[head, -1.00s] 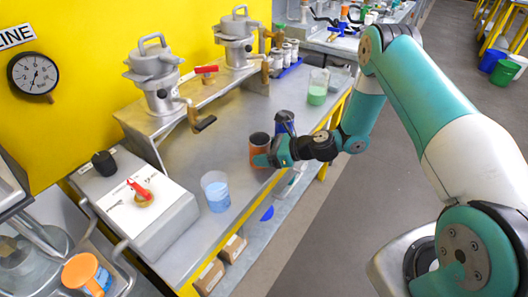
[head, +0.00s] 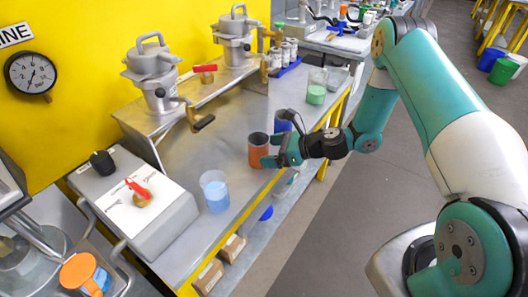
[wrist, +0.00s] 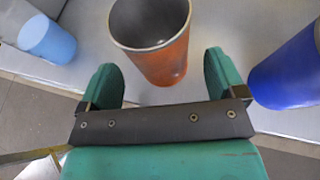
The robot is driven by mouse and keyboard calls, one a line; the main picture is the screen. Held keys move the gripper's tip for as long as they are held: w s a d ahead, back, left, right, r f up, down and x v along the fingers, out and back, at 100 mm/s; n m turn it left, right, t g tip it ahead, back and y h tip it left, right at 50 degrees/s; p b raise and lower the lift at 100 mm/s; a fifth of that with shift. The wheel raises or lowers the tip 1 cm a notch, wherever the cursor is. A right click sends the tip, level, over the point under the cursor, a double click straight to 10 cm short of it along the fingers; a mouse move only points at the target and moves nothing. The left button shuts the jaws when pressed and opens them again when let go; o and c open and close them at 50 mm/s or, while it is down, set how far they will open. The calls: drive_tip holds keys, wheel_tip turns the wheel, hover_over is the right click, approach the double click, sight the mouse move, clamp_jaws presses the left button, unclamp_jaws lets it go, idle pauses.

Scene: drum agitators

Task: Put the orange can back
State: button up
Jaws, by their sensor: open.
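The orange can (head: 258,151) stands upright near the front edge of the metal bench, with a dark open top. In the wrist view the orange can (wrist: 160,55) is just ahead of the fingers, roughly centred between them and apart from both.
A blue can (head: 284,122) stands close behind my gripper; it is at the right in the wrist view (wrist: 290,72). A beaker of blue liquid (head: 215,192) stands left of the orange can. Metal agitators (head: 152,75) stand on a raised shelf behind. Bare bench lies behind the can.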

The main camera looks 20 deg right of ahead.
drive_tip(key=v, duration=0.8)
drive_tip(key=s+a+r+n+g+h, duration=0.1)
drive_tip(key=s+a+r+n+g, duration=0.4)
drive_tip(key=r+n, duration=0.35)
drive_tip(key=s+a+r+n+g+h, duration=0.1)
drive_tip(key=s+a+r+n+g, duration=0.1)
drive_tip(key=s+a+r+n, duration=0.6)
drive_tip(key=s+r+n+g+h, duration=0.1)
drive_tip(key=s+r+n+h, duration=0.3)
drive_tip(key=s+n, duration=0.8)
wheel_tip(320, 180, up, 3)
drive_tip(key=n, duration=0.4)
drive_tip(key=shift+f+h+b, duration=0.2)
drive_tip(key=shift+h+b, duration=0.15)
drive_tip(key=shift+h, duration=0.05)
drive_tip(key=shift+a, duration=0.1)
